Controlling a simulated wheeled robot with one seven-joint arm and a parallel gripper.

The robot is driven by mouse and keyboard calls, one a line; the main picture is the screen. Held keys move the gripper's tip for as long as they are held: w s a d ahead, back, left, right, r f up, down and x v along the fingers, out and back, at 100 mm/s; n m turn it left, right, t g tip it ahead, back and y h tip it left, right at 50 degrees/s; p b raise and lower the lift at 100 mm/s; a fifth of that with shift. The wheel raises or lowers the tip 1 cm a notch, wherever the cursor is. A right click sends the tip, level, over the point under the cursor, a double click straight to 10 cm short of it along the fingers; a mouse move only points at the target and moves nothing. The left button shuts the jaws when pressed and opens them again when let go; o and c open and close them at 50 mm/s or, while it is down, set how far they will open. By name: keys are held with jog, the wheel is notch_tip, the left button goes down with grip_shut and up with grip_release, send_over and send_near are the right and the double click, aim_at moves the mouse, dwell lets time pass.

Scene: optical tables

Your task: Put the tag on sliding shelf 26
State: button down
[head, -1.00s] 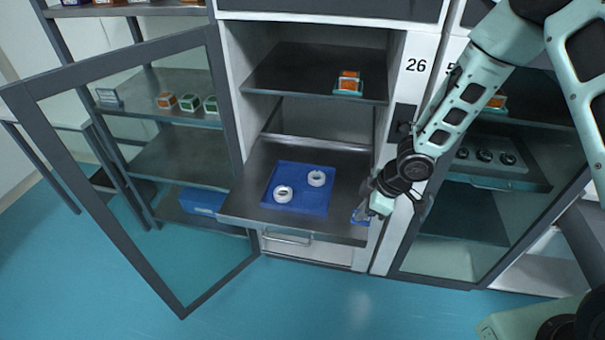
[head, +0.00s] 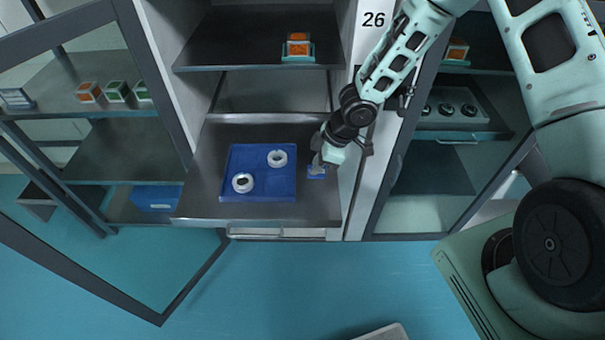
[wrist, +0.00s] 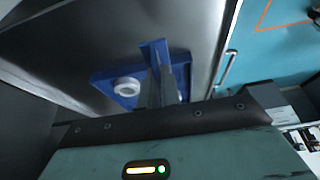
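The tag, a small blue piece (head: 316,174), is at the tips of my gripper (head: 318,165), over the right side of the pulled-out sliding shelf 26 (head: 205,200). My gripper appears shut on the tag. In the wrist view the fingers (wrist: 161,88) are close together, with the blue tag (wrist: 155,50) just beyond their tips. Whether the tag touches the shelf surface, I cannot tell. The tag is right of the blue tray (head: 262,192) and apart from it in the head view.
The blue tray holds two white rings (head: 277,158) (head: 242,183). An upper shelf (head: 235,45) carries an orange block (head: 298,45). The open glass door (head: 185,285) is at left. The cabinet post marked 26 (head: 372,45) is close right of my gripper.

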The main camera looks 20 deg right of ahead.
notch_tip(320, 180, down, 6)
jog(key=b, duration=0.3)
jog(key=shift+r, duration=0.15)
jog(key=c, duration=1.1)
grip_release()
jog(key=shift+c, duration=0.2)
jog(key=shift+r, duration=0.1)
jog(key=p+v, duration=0.8)
jog(key=v, duration=0.4)
notch_tip(320, 180, up, 9)
jog(key=m+h, duration=0.1)
jog(key=h, duration=0.2)
send_over(319, 174)
jog(key=s, duration=0.4)
jog(key=s+a+r+m, duration=0.2)
jog(key=s+a+r, duration=0.1)
jog(key=s+r, duration=0.5)
jog(key=s+a+r+m+g, duration=0.1)
jog(key=s+a+r+m, duration=0.2)
jog(key=s+r, duration=0.5)
jog(key=s+a, duration=0.1)
jog(key=s, duration=0.5)
jog(key=shift+s+m+h, duration=0.2)
jog(key=shift+m+h, duration=0.1)
